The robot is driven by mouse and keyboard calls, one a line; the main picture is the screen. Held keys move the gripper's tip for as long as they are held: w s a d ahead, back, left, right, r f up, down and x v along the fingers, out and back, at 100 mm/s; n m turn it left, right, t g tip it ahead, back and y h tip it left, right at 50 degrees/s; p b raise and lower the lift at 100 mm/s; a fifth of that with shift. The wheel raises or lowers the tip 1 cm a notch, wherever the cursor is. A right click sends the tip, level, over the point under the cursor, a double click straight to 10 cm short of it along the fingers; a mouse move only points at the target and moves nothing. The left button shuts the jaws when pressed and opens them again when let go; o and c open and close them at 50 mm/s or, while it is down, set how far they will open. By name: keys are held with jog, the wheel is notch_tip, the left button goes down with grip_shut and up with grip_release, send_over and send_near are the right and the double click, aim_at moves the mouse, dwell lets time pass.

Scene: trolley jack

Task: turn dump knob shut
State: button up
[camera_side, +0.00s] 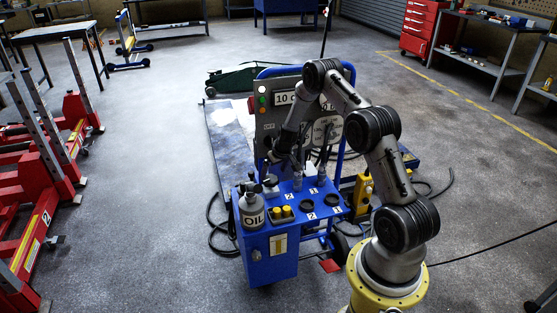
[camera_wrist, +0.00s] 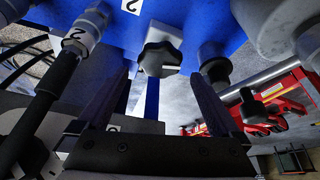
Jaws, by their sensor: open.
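A black star-shaped knob (camera_wrist: 160,58) on a short silver collar is fixed to the blue panel in the wrist view. I take it as the dump knob. My gripper (camera_wrist: 158,80) is open, with one dark finger to each side of the knob and the knob in line with the gap. I cannot tell whether either finger touches it. In the side view my gripper (camera_side: 278,153) reaches down to the back left of the blue trolley's top (camera_side: 318,187). The knob is hard to make out there.
A hose fitting labelled 2 (camera_wrist: 82,38) stands left of the knob in the wrist view; another dark fitting (camera_wrist: 213,62) is close on the right. A grey control panel (camera_side: 268,112) rises behind.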

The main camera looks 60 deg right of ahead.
jog(key=v, duration=0.9)
jog(key=shift+r, duration=0.15)
